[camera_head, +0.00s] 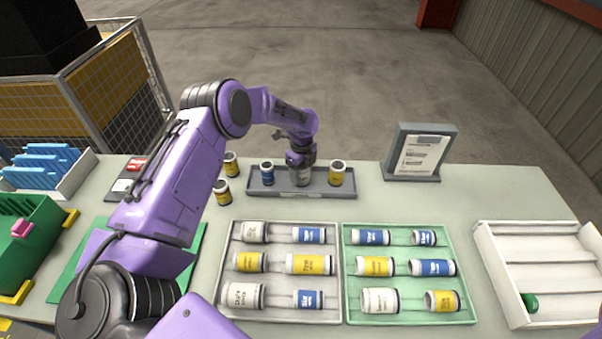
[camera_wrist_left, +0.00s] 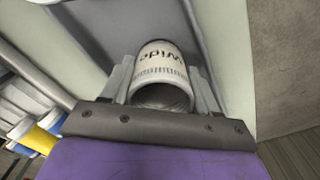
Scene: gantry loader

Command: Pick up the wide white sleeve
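The wide white sleeve (camera_head: 302,176) stands upright in the small grey holder (camera_head: 257,189) at the back of the table, between a blue-labelled and a yellow-labelled piece. In the left wrist view the sleeve (camera_wrist_left: 162,66) shows its open round end and the upside-down word "Wide". My left gripper (camera_head: 301,164) is over it from above, with one finger on each side of the sleeve. The fingers are close against its sides; whether they press on it I cannot tell. My right gripper is not in view.
Two yellow-labelled jars (camera_head: 222,191) stand left of the holder. A grey tray (camera_head: 232,280) and a green tray (camera_head: 346,285) hold several labelled sleeves in front. A sign stand (camera_head: 418,150) is at the back right. A white bin (camera_head: 497,275) is at the right.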

